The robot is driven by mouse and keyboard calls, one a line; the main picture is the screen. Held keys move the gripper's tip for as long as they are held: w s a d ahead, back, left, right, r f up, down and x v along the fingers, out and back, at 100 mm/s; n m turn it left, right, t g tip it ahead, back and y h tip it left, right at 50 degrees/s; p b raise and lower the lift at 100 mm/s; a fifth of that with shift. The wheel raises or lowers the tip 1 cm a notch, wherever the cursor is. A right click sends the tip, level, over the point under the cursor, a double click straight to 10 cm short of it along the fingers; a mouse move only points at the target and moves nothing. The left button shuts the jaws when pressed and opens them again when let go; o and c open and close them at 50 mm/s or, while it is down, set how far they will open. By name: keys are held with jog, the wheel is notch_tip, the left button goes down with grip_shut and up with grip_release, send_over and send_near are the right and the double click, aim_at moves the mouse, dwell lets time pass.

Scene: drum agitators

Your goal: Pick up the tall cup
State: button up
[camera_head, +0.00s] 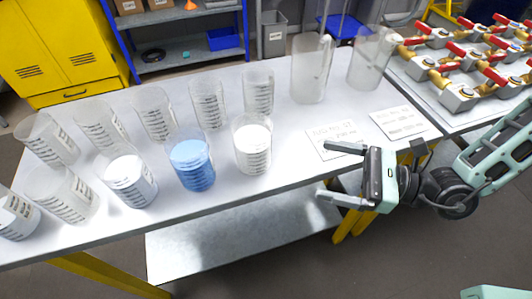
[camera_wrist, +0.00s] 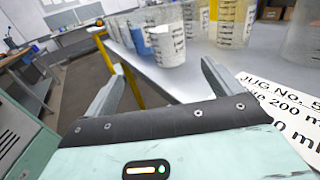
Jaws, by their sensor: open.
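Two tall clear cups stand upright at the back right of the white table: one (camera_head: 311,70) near the middle and one (camera_head: 371,60) to its right. I cannot tell which one the task means. A large clear vessel (camera_wrist: 302,38), cut off at the right edge there, looks like one of the tall cups.
Several shorter graduated cups stand on the table's left; one holds blue liquid (camera_head: 192,165), another white (camera_head: 252,148). Paper labels (camera_head: 338,141) lie before the tall cups. Red-handled brass valves (camera_head: 460,90) fill the right table. A blue shelf (camera_head: 185,45) stands behind.

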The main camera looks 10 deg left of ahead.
aim_at(270, 153)
jog(key=shift+m+t, duration=0.4)
jog(key=shift+t, duration=0.1)
jog(key=a, duration=0.3)
jog(key=w+a+p, duration=0.1)
jog(key=a, duration=0.3)
jog(key=a+p, duration=0.1)
jog(key=a, duration=0.3)
jog(key=shift+w+f, duration=0.1)
jog(key=shift+w, duration=0.15)
jog(key=shift+w+a+p, duration=0.25)
jog(key=shift+a+p, duration=0.3)
jog(key=shift+a, duration=0.9)
jog(key=shift+w+a+p, duration=0.2)
jog(key=shift+a+p, duration=0.3)
jog(key=shift+a, duration=0.95)
jog(key=shift+r, duration=0.2)
jog(key=c, duration=1.3)
jog(key=shift+r, duration=0.1)
